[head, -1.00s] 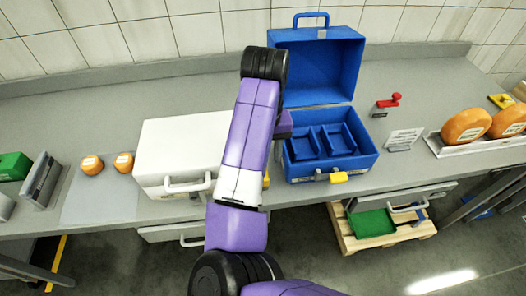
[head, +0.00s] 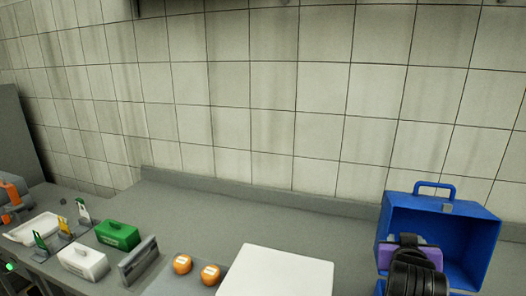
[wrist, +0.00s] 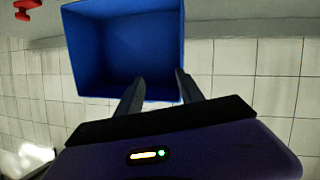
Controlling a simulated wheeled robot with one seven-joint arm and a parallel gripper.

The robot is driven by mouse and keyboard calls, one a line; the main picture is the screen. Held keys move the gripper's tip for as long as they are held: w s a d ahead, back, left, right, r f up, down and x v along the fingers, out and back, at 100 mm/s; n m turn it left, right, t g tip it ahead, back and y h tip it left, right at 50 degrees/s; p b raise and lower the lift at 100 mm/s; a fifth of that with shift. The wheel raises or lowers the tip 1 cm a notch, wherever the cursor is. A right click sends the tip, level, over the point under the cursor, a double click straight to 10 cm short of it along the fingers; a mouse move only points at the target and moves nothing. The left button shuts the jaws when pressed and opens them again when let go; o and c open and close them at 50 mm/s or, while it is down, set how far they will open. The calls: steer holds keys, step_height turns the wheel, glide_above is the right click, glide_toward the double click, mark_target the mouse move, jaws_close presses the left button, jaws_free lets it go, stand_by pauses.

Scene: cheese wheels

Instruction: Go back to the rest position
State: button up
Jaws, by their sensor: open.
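My gripper (wrist: 160,78) shows in the wrist view, its two dark fingers apart with nothing between them. Beyond the fingers is the hollow inside of the blue case's raised lid (wrist: 125,45). In the head view the blue case's open lid (head: 465,222) stands at the right with its handle on top. My purple and black arm is in front of that lid, and the fingers cannot be made out there.
Left of the case on the grey counter are a white box (head: 280,272), two orange cheese wheels (head: 182,264), a dark upright holder (head: 138,260), a green box (head: 117,236) and a smaller white box (head: 83,262). A red item (wrist: 27,8) shows in the wrist view. A tiled wall stands behind.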

steer(key=s+a+f+n+t+y+b, duration=0.15)
steer(key=s+a+n+t+y, duration=0.3)
steer(key=s, duration=0.55)
steer(key=s+a+f+n+t+y, duration=0.25)
steer(key=s+a+n+t, duration=0.2)
steer(key=s, duration=0.55)
steer(key=s+a+f+m+g, duration=0.1)
steer(key=s+f+m+g, duration=0.1)
steer(key=s, duration=0.7)
steer(key=s+a+f+m+g+b, duration=0.1)
steer(key=s+f, duration=0.3)
steer(key=s, duration=0.5)
steer(key=s+a+f+m+g, duration=0.2)
steer(key=s+f, duration=0.2)
steer(key=s, duration=0.5)
steer(key=shift+m+g+b, duration=0.3)
steer(key=shift+g+b, duration=0.05)
steer(key=shift+g, duration=0.05)
steer(key=shift+a, duration=0.1)
steer(key=shift+c, duration=0.4)
